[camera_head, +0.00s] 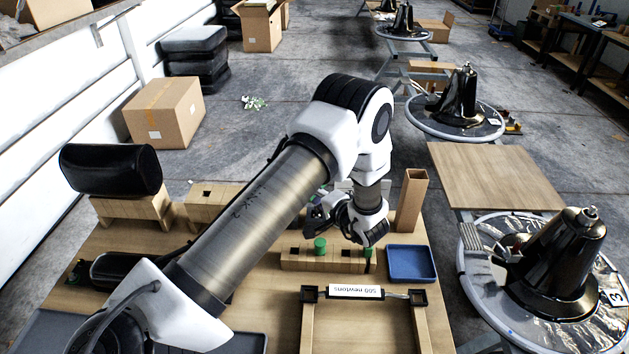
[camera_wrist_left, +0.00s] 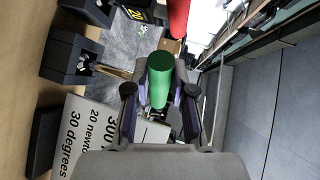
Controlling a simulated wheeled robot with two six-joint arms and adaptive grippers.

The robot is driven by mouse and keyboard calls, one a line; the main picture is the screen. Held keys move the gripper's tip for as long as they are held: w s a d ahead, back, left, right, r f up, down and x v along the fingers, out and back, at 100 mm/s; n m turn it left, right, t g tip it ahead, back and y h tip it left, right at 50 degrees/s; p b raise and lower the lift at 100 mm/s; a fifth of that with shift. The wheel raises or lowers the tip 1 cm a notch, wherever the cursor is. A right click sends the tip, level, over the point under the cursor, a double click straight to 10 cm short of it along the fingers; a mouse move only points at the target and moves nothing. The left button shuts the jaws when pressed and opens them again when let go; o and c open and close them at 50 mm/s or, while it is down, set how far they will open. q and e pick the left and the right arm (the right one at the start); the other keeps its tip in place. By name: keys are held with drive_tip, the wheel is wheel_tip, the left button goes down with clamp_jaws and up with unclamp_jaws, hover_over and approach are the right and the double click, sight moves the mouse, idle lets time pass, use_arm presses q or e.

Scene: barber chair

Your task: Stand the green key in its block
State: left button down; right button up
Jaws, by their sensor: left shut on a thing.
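My left gripper (camera_head: 316,213) is above the table behind a long wooden block with holes (camera_head: 295,262). In the left wrist view its two fingers (camera_wrist_left: 160,95) are shut on a green cylindrical key (camera_wrist_left: 160,82), one finger on each side. In the head view my wrist and fingers largely hide the held key. A short green piece (camera_head: 320,245) stands on the long block, and another green piece (camera_head: 368,252) shows at its right part. A second wooden block with a dark square hole (camera_head: 207,192) sits further back left. I cannot tell which block is the key's own. My right gripper is not in view.
A blue tray (camera_head: 411,264) and a tall wooden box (camera_head: 411,200) stand right of the long block. A black cushion on a wooden stand (camera_head: 130,208) is back left. A red cylinder (camera_wrist_left: 179,17) shows in the wrist view.

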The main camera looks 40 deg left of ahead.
use_arm(q)
drive_tip(key=c, duration=0.9)
unclamp_jaws()
drive_tip(key=v, duration=1.2)
